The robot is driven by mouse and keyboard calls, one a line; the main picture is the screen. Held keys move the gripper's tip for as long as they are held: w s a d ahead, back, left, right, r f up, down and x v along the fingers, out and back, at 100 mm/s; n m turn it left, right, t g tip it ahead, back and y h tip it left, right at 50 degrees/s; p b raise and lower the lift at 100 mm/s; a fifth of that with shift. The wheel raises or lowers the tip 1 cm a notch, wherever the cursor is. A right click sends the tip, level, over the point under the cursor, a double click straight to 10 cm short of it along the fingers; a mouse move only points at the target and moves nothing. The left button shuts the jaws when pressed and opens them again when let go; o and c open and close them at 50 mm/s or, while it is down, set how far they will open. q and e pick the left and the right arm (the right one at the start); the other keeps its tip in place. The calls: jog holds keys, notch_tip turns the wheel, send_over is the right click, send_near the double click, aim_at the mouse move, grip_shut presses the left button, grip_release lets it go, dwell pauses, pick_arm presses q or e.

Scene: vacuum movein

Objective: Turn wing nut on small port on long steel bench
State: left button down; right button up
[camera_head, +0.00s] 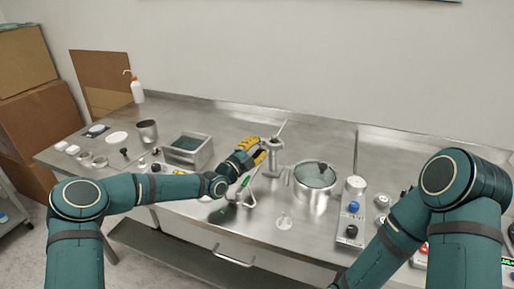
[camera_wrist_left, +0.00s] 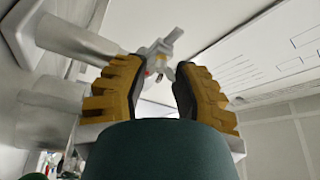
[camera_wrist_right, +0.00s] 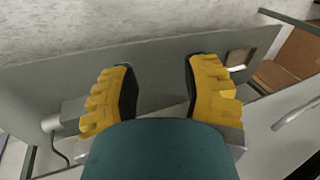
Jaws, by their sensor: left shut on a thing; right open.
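A metal vessel with a small port (camera_head: 273,146) on top stands upright on the long steel bench (camera_head: 215,226). My left gripper (camera_head: 262,152), with yellow fingers, is at its left side, near the top. In the left wrist view the metal fitting (camera_wrist_left: 157,52) shows between and beyond the left fingertips (camera_wrist_left: 158,72). My left gripper is shut on a small part there, seemingly the wing nut, which the fingers mostly hide. My right gripper (camera_wrist_right: 160,75) is open with nothing between its fingers; it lies outside the head view.
A steel bin (camera_head: 188,150), a cup (camera_head: 147,131) and a wash bottle (camera_head: 136,90) are to the left. A control box (camera_head: 351,216) with knobs stands right of the pot. Bench front is partly clear.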

pick_arm(q)
jog(key=shift+a+n, duration=0.1)
jog(key=shift+n, duration=0.2)
jog(key=c, duration=0.6)
grip_release()
jog(key=shift+r, duration=0.1)
notch_tip(320, 180, up, 10)
jog(key=shift+f, duration=0.1)
